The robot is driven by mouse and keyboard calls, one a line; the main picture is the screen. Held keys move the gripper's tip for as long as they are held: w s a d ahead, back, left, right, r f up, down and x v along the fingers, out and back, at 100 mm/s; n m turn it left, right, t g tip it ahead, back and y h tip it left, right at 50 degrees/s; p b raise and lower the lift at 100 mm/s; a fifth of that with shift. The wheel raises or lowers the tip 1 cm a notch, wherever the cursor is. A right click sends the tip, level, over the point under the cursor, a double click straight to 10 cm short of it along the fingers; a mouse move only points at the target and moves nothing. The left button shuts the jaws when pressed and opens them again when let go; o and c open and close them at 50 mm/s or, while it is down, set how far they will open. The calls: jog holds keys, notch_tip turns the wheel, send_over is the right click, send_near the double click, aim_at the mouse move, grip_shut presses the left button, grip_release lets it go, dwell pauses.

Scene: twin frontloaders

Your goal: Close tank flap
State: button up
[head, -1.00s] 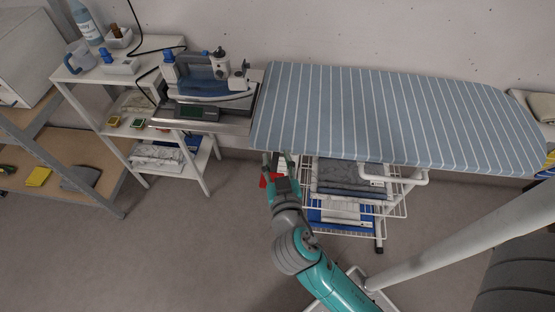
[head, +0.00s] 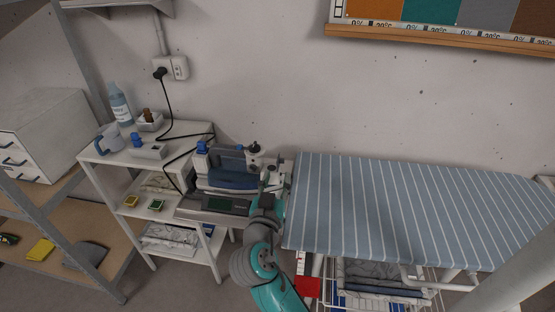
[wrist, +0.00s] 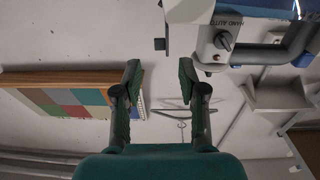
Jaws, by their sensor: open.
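The blue and white iron (head: 232,172) stands on its metal-edged rest at the left end of the ironing board. My gripper (head: 271,190) is raised close to the iron's right end in the head view. In the wrist view my gripper (wrist: 159,72) is open, with nothing between its two fingers. Part of the iron (wrist: 190,12), with a dial marked HAND AUTO (wrist: 222,41), shows at the upper right there, close to the right finger. I cannot make out the tank flap or its state in either view.
The striped ironing board (head: 400,205) lies to the right. A white shelf (head: 185,142) to the left holds a jug (head: 110,138), a bottle (head: 121,105) and a black cord (head: 170,115). A wire rack (head: 385,298) is under the board. The wall is behind.

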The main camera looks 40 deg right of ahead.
aim_at(281, 161)
jog(key=x, duration=0.8)
jog(key=shift+d, duration=0.1)
grip_shut()
